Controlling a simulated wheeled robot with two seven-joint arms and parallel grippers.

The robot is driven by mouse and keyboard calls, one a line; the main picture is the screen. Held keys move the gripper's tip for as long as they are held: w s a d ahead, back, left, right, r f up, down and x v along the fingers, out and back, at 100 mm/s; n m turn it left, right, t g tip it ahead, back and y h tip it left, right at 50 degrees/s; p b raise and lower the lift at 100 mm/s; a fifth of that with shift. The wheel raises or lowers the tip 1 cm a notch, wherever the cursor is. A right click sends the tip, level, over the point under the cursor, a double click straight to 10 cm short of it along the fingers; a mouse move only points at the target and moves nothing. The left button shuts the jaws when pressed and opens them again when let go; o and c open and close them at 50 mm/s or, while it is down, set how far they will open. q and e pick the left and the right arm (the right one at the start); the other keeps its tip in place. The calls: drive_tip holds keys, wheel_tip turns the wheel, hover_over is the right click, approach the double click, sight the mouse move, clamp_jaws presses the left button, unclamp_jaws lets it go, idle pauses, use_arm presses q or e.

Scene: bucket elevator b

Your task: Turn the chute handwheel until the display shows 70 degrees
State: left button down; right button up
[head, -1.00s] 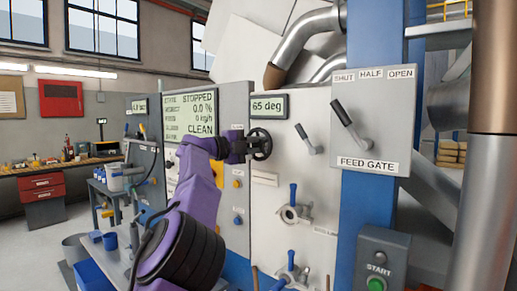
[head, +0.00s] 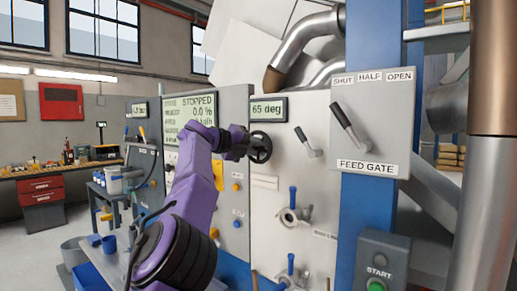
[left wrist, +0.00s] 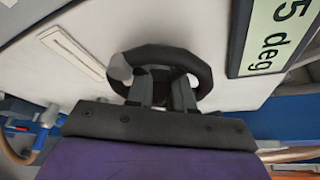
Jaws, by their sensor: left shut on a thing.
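The black chute handwheel (head: 260,147) is on the white panel, below the small display (head: 268,109), which reads 65 deg. My left gripper (head: 240,143) reaches it from the left on the purple arm. In the left wrist view the gripper (left wrist: 165,88) has its fingers over the handwheel's hub area (left wrist: 197,62) and is shut on the wheel. A grey knob shows on the wheel rim at its left. The display (left wrist: 277,35) is partly cut off there and shows "5 deg". My right gripper is not in view.
Right of the wheel are a small lever (head: 308,143) and the feed gate plate (head: 371,95) with its lever. Blue-handled valves (head: 293,214) sit below. A larger screen (head: 190,115) reading STOPPED is at the left, partly behind my arm.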

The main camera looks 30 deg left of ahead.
use_arm(q)
drive_tip(key=shift+f, duration=0.35)
drive_tip(key=c, duration=1.3)
unclamp_jaws()
drive_tip(key=shift+s+r, duration=0.1)
drive_tip(key=shift+r, duration=0.05)
drive_tip(key=shift+s+a, duration=0.15)
drive_tip(key=b+v, duration=0.4)
drive_tip(key=v, duration=0.6)
drive_tip(key=shift+r, duration=0.15)
